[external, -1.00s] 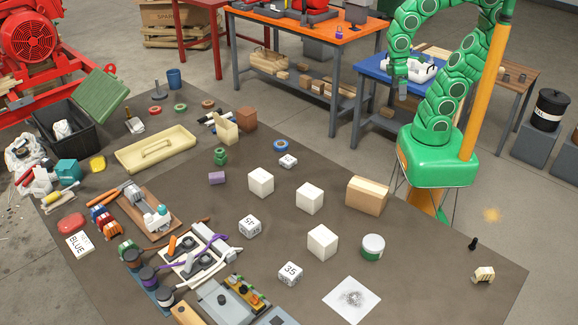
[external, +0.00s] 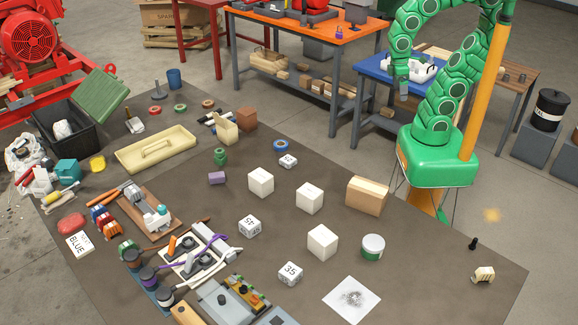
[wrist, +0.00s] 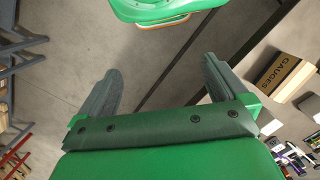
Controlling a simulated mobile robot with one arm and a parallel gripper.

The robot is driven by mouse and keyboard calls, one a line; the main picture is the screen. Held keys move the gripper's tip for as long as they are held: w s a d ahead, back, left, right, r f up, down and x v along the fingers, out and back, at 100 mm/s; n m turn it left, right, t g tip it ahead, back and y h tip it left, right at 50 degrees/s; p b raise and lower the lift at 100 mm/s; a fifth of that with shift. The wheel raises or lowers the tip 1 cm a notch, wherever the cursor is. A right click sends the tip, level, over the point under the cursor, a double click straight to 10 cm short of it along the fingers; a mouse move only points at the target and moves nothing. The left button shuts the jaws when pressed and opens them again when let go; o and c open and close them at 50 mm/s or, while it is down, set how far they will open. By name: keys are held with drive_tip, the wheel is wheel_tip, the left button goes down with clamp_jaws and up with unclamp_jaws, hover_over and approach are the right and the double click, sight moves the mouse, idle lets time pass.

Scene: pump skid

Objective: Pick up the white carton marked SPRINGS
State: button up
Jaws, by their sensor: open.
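Three plain white cartons stand apart on the brown mat: one at the back (external: 261,182), one in the middle (external: 310,199) and one nearer the front (external: 322,242). No lettering on them is legible, so I cannot tell which one is marked SPRINGS. My gripper (external: 403,92) hangs high beyond the mat, near the blue table and well away from the cartons. In the wrist view my gripper (wrist: 162,68) has its two grey fingers spread wide with nothing between them. No white carton is clearly visible there.
A tan box (external: 367,195) stands right of the cartons; the wrist view shows a tan box marked GAUGES (wrist: 282,74). A green-and-white tin (external: 373,247) and small numbered white cubes (external: 250,226) (external: 290,273) sit near the cartons. Tools and spools crowd the left.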

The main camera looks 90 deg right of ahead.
idle(0.4)
drive_tip(key=w+a+f+m+t+y, duration=0.1)
drive_tip(key=w+a+f+t+y, duration=0.1)
drive_tip(key=w+a, duration=0.5)
drive_tip(key=w+a+f+m+t+y, duration=0.1)
drive_tip(key=w+a+f+m, duration=0.1)
drive_tip(key=w+a, duration=0.55)
drive_tip(key=w+a+f+m+t+y, duration=0.2)
drive_tip(key=w+a+m, duration=0.25)
drive_tip(key=a, duration=0.65)
drive_tip(key=w+a+f+m+t+y, duration=0.1)
drive_tip(key=w+a+f+m+y, duration=0.25)
drive_tip(key=a, duration=0.65)
drive_tip(key=w+a+f+m+t+y, duration=0.15)
drive_tip(key=w+a+m, duration=0.35)
drive_tip(key=a, duration=0.6)
drive_tip(key=m+t, duration=0.4)
drive_tip(key=m, duration=0.6)
approach(316, 244)
drive_tip(key=r, duration=0.1)
drive_tip(key=shift+a+f+m+t+h, duration=0.4)
drive_tip(key=shift+f+m+h, duration=0.45)
drive_tip(key=shift+m, duration=0.25)
drive_tip(key=shift+a+r+x, duration=0.15)
drive_tip(key=shift+x, duration=1.8)
drive_tip(key=shift+a+r+x, duration=0.1)
drive_tip(key=shift+r+x, duration=0.1)
drive_tip(key=shift+x, duration=1.7)
